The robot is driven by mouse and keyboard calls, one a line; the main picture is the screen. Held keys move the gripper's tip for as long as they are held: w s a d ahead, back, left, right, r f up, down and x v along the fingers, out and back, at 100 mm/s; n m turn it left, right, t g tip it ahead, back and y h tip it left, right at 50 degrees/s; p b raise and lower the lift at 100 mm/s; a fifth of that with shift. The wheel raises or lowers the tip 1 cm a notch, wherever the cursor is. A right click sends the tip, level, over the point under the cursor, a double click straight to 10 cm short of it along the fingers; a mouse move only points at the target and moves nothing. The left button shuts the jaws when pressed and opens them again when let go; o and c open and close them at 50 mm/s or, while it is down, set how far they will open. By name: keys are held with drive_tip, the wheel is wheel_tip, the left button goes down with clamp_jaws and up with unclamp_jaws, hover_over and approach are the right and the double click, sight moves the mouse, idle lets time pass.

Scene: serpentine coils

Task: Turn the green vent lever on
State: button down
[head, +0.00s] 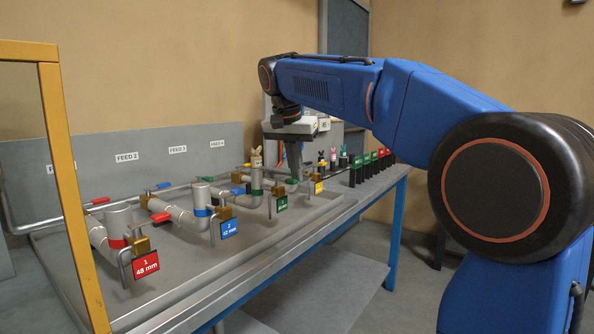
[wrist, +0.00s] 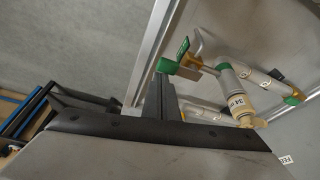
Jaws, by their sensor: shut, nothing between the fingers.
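The green vent lever (head: 292,181) shows in the head view just below my gripper (head: 295,174), by the third coil's outlet. In the wrist view the green lever (wrist: 167,66) sits on a brass valve (wrist: 191,66), right at the tips of my gripper (wrist: 160,80). My gripper is shut and empty, and its fingers overlap the lever's near end in the picture. I cannot tell whether they touch it. The green tag (head: 281,203) hangs at the front of this coil, and it also shows in the wrist view (wrist: 183,47).
The red coil's tag (head: 145,268), the blue tag (head: 229,228) and the yellow tag (head: 318,187) mark neighbouring coils. Red (head: 160,217) and blue (head: 238,191) levers stand to the left. Several small figures and coloured blocks (head: 355,163) stand at right. A yellow post (head: 66,180) rises at left.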

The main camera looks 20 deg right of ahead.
drive_tip(key=shift+s, duration=0.1)
idle(0.6)
drive_tip(key=w+d, duration=0.2)
drive_tip(key=d, duration=0.1)
drive_tip(key=w+v, duration=0.1)
drive_tip(key=v, duration=0.9)
drive_tip(key=s+d+f+n+t+y, duration=0.1)
drive_tip(key=s+f+n, duration=0.3)
drive_tip(key=s+f, duration=1.3)
drive_tip(key=s+d+f+n+t+y, duration=0.1)
drive_tip(key=s+d+f+n, duration=0.2)
drive_tip(key=s+f, duration=1.4)
wheel_tip(320, 180, down, 6)
drive_tip(key=shift+s+r+n, duration=0.1)
drive_tip(key=shift+s+n, duration=0.25)
drive_tip(key=shift+n, duration=0.15)
drive_tip(key=shift+d, duration=0.15)
